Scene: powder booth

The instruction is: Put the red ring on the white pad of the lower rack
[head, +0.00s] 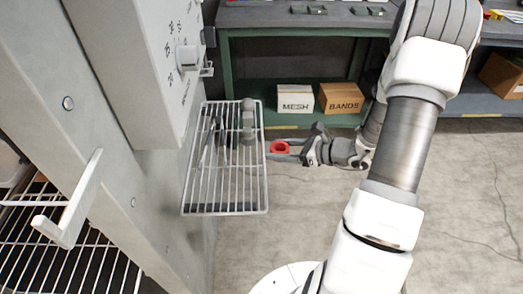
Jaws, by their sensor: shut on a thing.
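The red ring (280,148) is held between the fingers of my gripper (277,151), which is shut on it. My gripper points left, and the ring appears just right of the right edge of a white wire rack (266,185) fixed at the grey wall. I cannot tell the ring's height against that rack. Another wire rack (85,262) shows at the lower left, behind the grey panel's edge. I cannot tell which is the lower rack. No white pad can be made out in this view.
Grey and dark items, including a grey upright one (248,122), show at the wire rack. A white handle (72,205) sticks out from the panel. A grey box with a knob (188,57) hangs above. A green bench (300,25) with MESH (295,104) and BANDS (341,104) boxes stands behind.

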